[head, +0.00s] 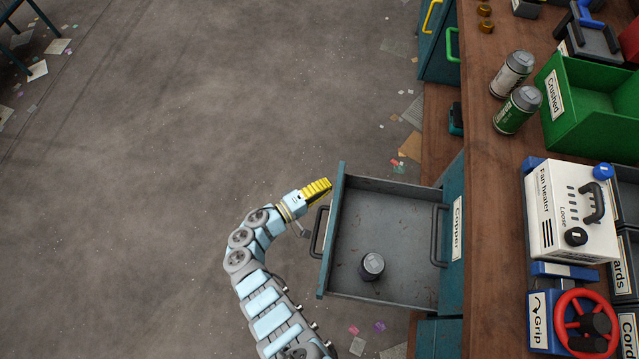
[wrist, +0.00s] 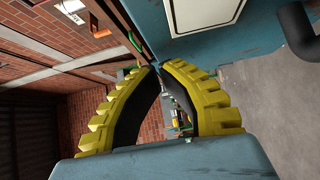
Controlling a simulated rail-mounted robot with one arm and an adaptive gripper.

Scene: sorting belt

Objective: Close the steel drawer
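A drawer with a teal front and grey inside (head: 400,205) stands pulled out from the bench. Its dark bar handle (head: 318,232) is on the left, outer face. A grey can (head: 372,266) stands in the drawer. My gripper (head: 328,184) is just left of the drawer front, near its upper end in the head view and above the handle there. Whether it touches the front cannot be told. In the wrist view its yellow fingers (wrist: 159,68) come together at the tips with nothing held. The teal front (wrist: 215,50) with a white label fills the top there; the label's text is unreadable.
A closed drawer labelled Copper (head: 457,228), with a dark handle (head: 437,235), is behind the open one. The wooden benchtop (head: 490,200) carries cans, a green Crushed bin (head: 590,115) and a fan heater (head: 570,215). The floor at left is mostly clear.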

